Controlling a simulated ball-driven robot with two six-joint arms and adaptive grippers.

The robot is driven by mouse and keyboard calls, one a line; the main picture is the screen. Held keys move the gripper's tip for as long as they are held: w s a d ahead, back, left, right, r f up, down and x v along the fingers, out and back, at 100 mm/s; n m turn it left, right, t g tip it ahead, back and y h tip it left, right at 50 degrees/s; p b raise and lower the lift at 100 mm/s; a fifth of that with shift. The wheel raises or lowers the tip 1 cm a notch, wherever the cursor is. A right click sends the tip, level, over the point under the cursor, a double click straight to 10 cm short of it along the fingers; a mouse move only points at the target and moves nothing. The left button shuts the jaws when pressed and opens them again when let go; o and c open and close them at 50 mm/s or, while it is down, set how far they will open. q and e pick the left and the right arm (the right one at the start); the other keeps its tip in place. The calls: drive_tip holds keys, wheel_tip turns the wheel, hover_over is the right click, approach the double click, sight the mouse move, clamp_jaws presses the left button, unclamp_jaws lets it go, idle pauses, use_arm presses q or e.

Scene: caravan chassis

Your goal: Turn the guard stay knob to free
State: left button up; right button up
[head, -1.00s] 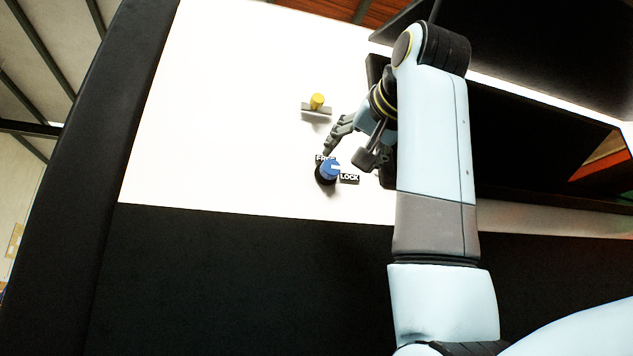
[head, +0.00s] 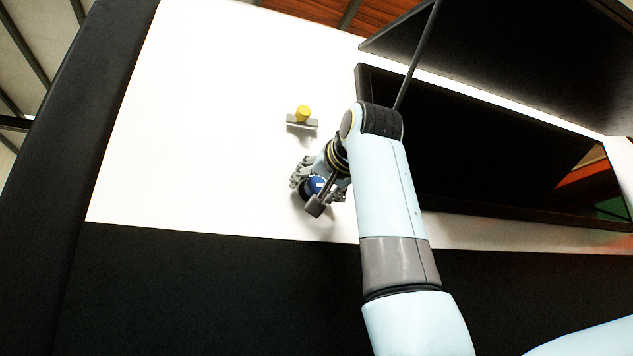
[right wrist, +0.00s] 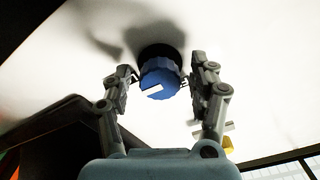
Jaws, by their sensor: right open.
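The guard stay knob (head: 315,187) is blue with a white pointer mark and sits on the white panel. In the head view it is partly covered by my right gripper (head: 318,184), and its FREE and LOCK labels are hidden. In the right wrist view the knob (right wrist: 160,77) stands on a dark round base, its white mark facing the camera. The right gripper (right wrist: 160,85) is open, with one finger on each side of the knob. Small gaps seem to show between fingers and knob; contact is hard to tell. My left gripper is not in view.
A yellow knob (head: 303,113) on a grey bar is fixed to the white panel (head: 200,120) above the blue knob. A dark framed opening (head: 480,150) with a raised dark flap (head: 510,50) lies to the right. A black panel (head: 200,290) runs below.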

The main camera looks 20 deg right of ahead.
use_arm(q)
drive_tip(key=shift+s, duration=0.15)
use_arm(e)
drive_tip(key=c, duration=1.2)
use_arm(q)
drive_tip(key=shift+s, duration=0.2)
use_arm(e)
drive_tip(key=shift+n, duration=0.3)
drive_tip(key=n, duration=0.8)
drive_tip(key=shift+n, duration=0.4)
drive_tip(key=n+b, duration=0.1)
drive_tip(key=n, duration=0.3)
drive_tip(key=shift+n, duration=0.3)
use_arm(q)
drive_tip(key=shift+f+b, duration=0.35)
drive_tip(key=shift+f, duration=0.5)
use_arm(e)
drive_tip(key=shift+n, duration=2)
